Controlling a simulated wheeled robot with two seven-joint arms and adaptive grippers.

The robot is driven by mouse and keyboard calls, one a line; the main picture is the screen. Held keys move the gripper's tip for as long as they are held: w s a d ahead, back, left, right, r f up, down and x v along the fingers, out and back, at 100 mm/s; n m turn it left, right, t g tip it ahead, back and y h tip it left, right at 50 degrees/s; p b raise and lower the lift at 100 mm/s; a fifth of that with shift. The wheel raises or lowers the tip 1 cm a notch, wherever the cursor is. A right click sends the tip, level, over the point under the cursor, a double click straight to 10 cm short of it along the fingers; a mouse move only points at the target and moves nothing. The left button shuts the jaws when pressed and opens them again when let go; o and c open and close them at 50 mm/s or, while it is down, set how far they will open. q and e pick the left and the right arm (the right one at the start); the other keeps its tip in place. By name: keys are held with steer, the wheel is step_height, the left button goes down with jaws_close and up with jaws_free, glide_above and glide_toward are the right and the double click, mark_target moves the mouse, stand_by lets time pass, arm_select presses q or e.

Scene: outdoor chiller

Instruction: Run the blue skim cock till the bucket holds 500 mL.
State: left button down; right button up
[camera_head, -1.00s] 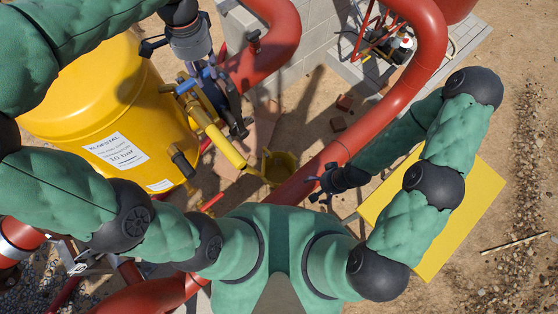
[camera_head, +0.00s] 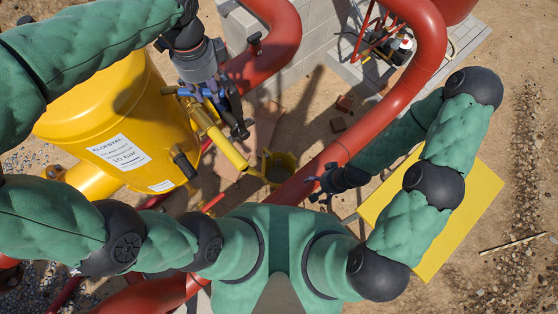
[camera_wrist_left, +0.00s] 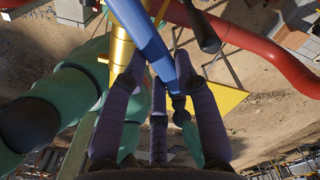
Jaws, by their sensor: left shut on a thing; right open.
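The blue skim cock (camera_head: 214,95) sits on a yellow pipe at the right side of the yellow tank. My left gripper (camera_head: 239,120) is shut on its blue lever, partly covering it in the head view. In the left wrist view the blue lever (camera_wrist_left: 148,40) runs between the purple fingers of my left gripper (camera_wrist_left: 160,75). The yellow bucket (camera_head: 280,157) stands upright on the ground below the pipe's lower end. Its inside looks greyish; its level and any markings are too small to read. My right gripper (camera_head: 318,188) is open and empty, right of the bucket.
The yellow tank (camera_head: 165,120) bears a white label (camera_head: 120,152). A thick red pipe (camera_head: 350,140) runs diagonally close to the bucket and my right gripper. A yellow panel (camera_head: 465,215) lies under my right arm. Loose bricks (camera_head: 340,124) lie on bare sandy ground.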

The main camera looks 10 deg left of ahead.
arm_select(q)
steer(key=shift+s+r+m, duration=0.25)
steer(key=shift+r+m, duration=0.05)
steer(key=shift+m, duration=0.6)
steer(key=shift+w, duration=0.1)
stand_by(5.4)
steer(key=w+n, duration=0.1)
steer(key=n, duration=0.2)
steer(key=w+a+n, duration=0.1)
steer(key=w+n, duration=0.1)
steer(key=n, duration=0.2)
steer(key=w+a+n+p, duration=0.1)
steer(key=w+n, duration=0.1)
steer(key=n, duration=0.2)
steer(key=shift+w+a, duration=0.1)
steer(key=shift+w, duration=0.05)
steer(key=c, duration=1.1)
jaws_free()
steer(key=shift+o, duration=1.2)
steer(key=shift+a+f, duration=0.1)
steer(key=shift+a, duration=0.05)
